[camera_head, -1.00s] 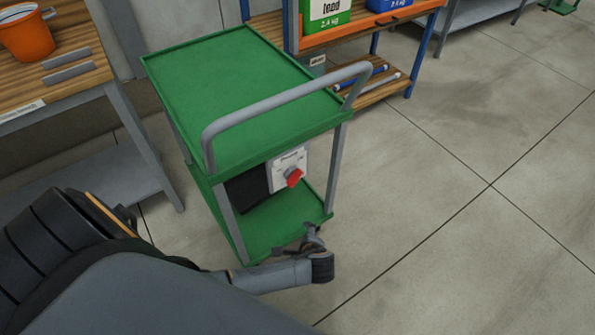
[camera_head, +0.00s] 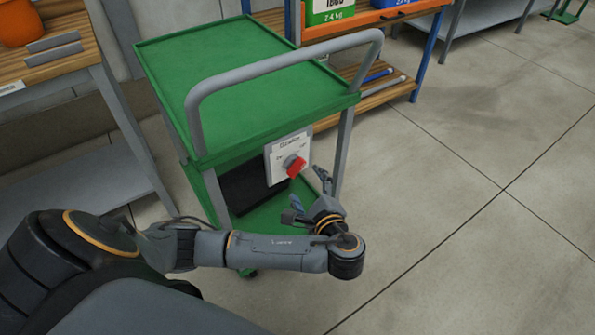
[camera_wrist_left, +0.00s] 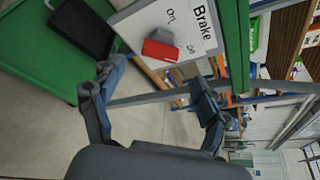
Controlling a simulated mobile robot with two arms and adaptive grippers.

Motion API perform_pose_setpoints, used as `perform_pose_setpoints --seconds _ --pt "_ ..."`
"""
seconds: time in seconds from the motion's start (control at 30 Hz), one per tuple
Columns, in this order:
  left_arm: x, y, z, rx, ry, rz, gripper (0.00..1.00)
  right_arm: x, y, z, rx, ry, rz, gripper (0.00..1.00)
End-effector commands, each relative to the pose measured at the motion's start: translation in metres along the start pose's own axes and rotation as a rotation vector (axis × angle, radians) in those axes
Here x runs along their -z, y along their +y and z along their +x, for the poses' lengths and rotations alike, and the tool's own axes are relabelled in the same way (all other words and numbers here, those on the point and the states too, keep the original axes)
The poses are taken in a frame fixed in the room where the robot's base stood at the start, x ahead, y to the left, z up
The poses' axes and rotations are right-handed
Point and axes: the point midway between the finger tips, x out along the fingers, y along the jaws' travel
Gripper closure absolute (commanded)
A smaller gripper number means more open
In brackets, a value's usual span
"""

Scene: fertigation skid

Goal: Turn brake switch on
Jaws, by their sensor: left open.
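The brake switch is a red knob (camera_head: 296,167) on a white panel (camera_head: 275,165) hung under the green cart's top. In the left wrist view the red knob (camera_wrist_left: 160,47) sits on the white panel (camera_wrist_left: 195,22), which reads "Brake" and has small position labels. I cannot tell for sure which label the knob points to. My left gripper (camera_head: 306,197) is open and empty, just below and in front of the panel. Its fingers, seen in the left wrist view (camera_wrist_left: 152,90), spread to either side below the knob, apart from it. My right gripper is not in view.
The green cart (camera_head: 190,70) has a bent grey handle (camera_head: 290,66) above the panel and a grey leg (camera_head: 343,150) close to the gripper. A black box (camera_head: 240,188) is beside the panel. A wooden bench (camera_head: 75,55) stands left; open floor (camera_head: 440,230) lies right.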

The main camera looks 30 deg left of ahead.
Motion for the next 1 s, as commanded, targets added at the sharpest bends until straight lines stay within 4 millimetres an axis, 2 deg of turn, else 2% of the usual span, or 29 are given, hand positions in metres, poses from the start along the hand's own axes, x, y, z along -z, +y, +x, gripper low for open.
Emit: perform_pose_setpoints --seconds 0.03,0.2,0.4,0.53,0.83,1.0 --pt "0.0 0.001 0.014 0.002 -0.006 0.0 0.24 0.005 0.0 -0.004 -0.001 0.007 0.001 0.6" --pt "0.001 0.001 0.048 0.001 -0.003 -0.001 0.24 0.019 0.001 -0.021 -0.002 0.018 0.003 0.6" --pt "0.001 0.001 0.075 0.0 -0.001 0.0 0.24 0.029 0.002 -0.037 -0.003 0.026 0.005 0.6" --pt "0.0 0.0 0.083 -0.001 0.0 -0.002 0.24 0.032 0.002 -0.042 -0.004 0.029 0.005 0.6" --pt "0.0 0.0 0.084 -0.001 0.002 -0.002 0.24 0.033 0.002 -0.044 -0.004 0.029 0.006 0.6" --pt "0.0 0.0 0.084 -0.001 0.002 -0.001 0.58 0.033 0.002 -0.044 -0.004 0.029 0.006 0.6"
